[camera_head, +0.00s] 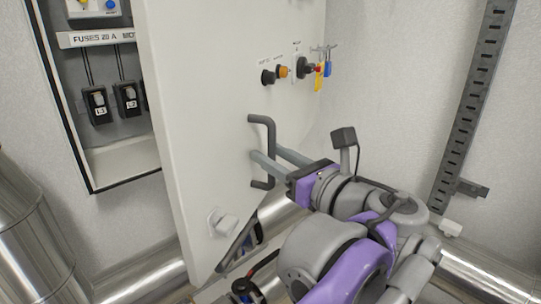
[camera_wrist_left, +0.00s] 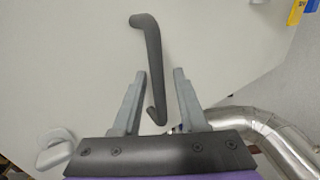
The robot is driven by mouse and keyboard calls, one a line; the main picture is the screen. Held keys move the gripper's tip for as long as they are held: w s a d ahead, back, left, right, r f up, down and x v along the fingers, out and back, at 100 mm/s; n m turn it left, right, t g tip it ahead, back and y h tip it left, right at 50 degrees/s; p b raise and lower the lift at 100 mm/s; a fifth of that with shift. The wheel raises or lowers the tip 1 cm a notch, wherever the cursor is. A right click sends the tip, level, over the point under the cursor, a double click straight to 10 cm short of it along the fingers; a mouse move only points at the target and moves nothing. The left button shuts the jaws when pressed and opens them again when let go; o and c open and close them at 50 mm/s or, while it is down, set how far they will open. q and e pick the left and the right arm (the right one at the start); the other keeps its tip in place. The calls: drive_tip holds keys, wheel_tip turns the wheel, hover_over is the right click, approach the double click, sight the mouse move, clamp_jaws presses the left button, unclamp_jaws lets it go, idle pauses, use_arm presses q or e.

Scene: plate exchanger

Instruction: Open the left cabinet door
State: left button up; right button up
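The left cabinet door (camera_head: 200,120) is a large off-white panel. It stands swung open, and the cabinet interior (camera_head: 125,150) shows to its left. A dark grey bent handle (camera_head: 262,121) is on the door face. It also shows in the left wrist view (camera_wrist_left: 147,45). My left gripper (camera_head: 268,160) is at the handle with its fingers apart. In the left wrist view the lower part of the handle lies between the two fingers (camera_wrist_left: 158,85), nearer the left one. Whether a finger touches it, I cannot tell. I do not make out my right gripper.
Fuse holders (camera_head: 112,102) sit inside the cabinet. Knobs and switches with keys and tags (camera_head: 300,68) stick out of the door above the handle. Shiny pipes (camera_head: 480,272) run below, and a slotted rail (camera_head: 470,100) is on the right wall.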

use_arm(q)
drive_tip(key=shift+a, duration=0.1)
use_arm(e)
drive_tip(key=shift+a, duration=0.1)
use_arm(q)
drive_tip(key=b+v, duration=0.1)
drive_tip(key=v, duration=0.9)
drive_tip(key=shift+s+d, duration=0.25)
drive_tip(key=shift+s, duration=0.05)
use_arm(e)
drive_tip(key=shift+s+f, duration=0.25)
drive_tip(key=shift+f, duration=0.2)
drive_tip(key=shift+s+f, duration=0.2)
drive_tip(key=shift+f, duration=0.25)
